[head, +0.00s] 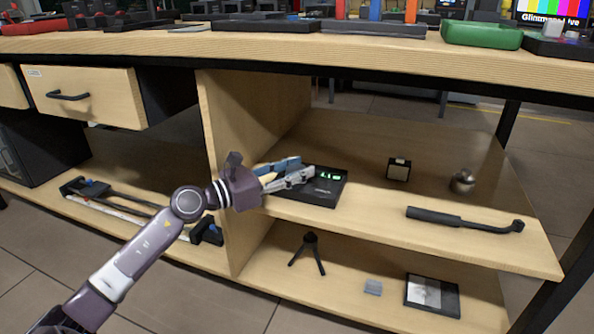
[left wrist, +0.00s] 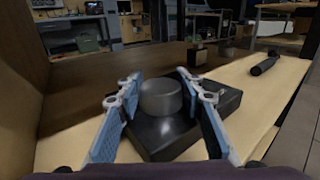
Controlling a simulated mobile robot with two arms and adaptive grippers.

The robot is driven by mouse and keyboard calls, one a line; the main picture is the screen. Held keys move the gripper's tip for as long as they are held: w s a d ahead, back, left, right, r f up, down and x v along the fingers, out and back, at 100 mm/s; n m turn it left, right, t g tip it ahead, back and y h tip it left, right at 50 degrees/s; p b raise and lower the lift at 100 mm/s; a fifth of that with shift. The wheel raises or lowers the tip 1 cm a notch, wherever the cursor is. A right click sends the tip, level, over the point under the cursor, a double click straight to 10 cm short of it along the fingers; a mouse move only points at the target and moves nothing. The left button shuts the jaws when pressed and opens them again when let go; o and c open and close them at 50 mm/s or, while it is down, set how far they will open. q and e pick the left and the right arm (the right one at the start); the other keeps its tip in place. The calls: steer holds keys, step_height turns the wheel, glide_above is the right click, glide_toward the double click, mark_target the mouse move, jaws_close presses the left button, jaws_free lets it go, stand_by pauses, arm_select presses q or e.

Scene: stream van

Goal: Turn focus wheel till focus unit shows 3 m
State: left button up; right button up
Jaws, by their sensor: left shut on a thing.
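The focus unit (head: 322,194) is a flat black box on the middle wooden shelf, with small green digits lit on its top. The digits are too small to read for sure. In the left wrist view the focus wheel (left wrist: 161,97), a dark grey round knob, stands on the black unit (left wrist: 168,141). My left gripper (head: 300,173) reaches in from the left over the unit and hides the wheel in the head view. Its blue-padded fingers (left wrist: 161,100) are on both sides of the wheel, shut on it. My right gripper is not in view.
On the same shelf are a small dark box with a light face (head: 399,169), a round metal object (head: 462,181) and a black handle-like bar (head: 465,219). A vertical wooden panel (head: 222,150) stands left of the unit. The tabletop (head: 300,42) overhangs the shelf.

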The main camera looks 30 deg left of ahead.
arm_select(q)
steer(key=o, duration=1.2)
steer(key=shift+s, duration=0.1)
steer(key=v, duration=1.2)
